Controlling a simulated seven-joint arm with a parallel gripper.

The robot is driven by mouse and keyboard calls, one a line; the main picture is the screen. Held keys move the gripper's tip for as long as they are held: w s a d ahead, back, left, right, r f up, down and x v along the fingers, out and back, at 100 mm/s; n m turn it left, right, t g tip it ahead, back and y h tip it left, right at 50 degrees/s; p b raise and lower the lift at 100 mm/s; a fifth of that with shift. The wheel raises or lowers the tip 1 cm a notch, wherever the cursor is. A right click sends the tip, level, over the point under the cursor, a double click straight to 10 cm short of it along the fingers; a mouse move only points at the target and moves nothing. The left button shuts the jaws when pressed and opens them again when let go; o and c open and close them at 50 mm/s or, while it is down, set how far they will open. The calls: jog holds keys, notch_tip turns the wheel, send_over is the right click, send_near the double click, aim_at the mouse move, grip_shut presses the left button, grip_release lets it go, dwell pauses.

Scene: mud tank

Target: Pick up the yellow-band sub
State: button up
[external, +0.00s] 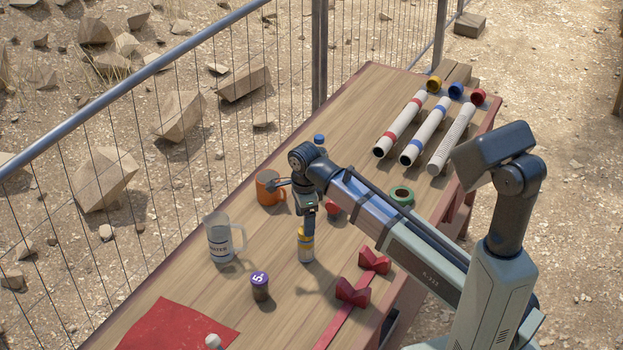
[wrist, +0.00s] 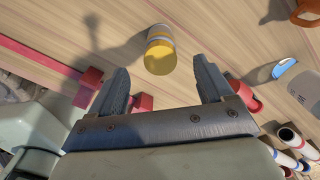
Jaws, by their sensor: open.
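The yellow-band sub (external: 306,248) is a small upright cylinder with a yellow top and a pale lower body, standing on the wooden table. In the wrist view, the yellow-band sub (wrist: 160,52) lies just beyond the fingertips, between their lines, with its yellow end toward the camera. My gripper (external: 308,217) is directly above it in the external view and partly hides its top. In the wrist view my gripper (wrist: 160,72) is open, with nothing between the fingers. I cannot tell the exact gap to the sub.
A clear mug (external: 221,240) and a dark jar with a purple lid (external: 260,287) stand left of the sub. An orange mug (external: 268,188) is behind. Red V-blocks (external: 352,291) sit at right. Several tubes (external: 424,138) lie at the far end; a red cloth (external: 180,325) is in front.

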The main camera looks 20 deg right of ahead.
aim_at(306, 240)
jog(key=shift+f, duration=4.5)
jog(key=shift+c, duration=0.2)
jog(key=c, duration=1.4)
jog(key=shift+r, duration=0.2)
